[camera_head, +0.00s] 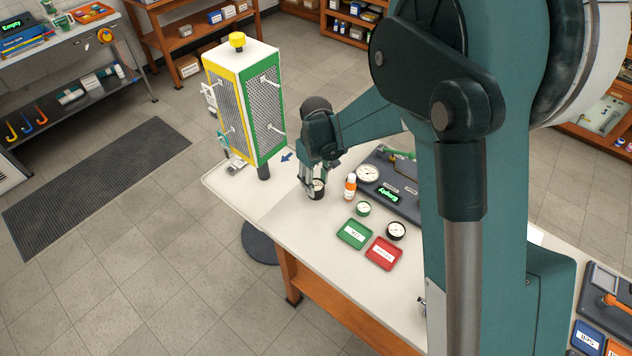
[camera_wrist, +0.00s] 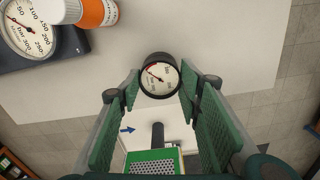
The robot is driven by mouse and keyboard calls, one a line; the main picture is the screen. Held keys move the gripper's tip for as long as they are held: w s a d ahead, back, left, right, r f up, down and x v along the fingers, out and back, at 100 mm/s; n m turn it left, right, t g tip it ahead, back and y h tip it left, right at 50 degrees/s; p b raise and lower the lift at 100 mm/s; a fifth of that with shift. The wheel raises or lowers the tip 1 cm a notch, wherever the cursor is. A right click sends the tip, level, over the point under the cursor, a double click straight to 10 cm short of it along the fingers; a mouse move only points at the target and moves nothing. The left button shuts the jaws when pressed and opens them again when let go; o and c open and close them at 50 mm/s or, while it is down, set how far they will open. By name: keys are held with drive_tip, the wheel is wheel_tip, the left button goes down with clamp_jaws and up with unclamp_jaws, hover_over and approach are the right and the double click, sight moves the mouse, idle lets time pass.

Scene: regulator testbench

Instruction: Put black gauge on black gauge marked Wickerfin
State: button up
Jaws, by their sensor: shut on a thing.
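My gripper (camera_head: 316,182) is shut on a small black gauge (camera_wrist: 160,76) with a white dial and a red mark. In the wrist view the gauge sits between the fingertips, its dial facing the camera. In the head view the held gauge (camera_head: 317,188) is over the white table, left of the orange bottle; I cannot tell if it touches the table. Another black gauge (camera_head: 396,230) with a white dial lies on the table behind the red tray. I can read no Wickerfin marking on either gauge.
An orange bottle (camera_head: 350,187) with a white cap stands beside a dark panel (camera_head: 404,204) bearing a large gauge (camera_head: 367,174). A green gauge (camera_head: 363,208), green tray (camera_head: 354,234) and red tray (camera_head: 383,254) are nearby. A mesh-sided cabinet (camera_head: 266,110) stands at the table's far left.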

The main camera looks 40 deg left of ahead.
sight(316, 184)
drive_tip(key=shift+f, duration=0.15)
drive_tip(key=o, duration=1)
wheel_tip(316, 184, up, 12)
drive_tip(key=shift+r, duration=0.25)
idle(0.6)
idle(0.3)
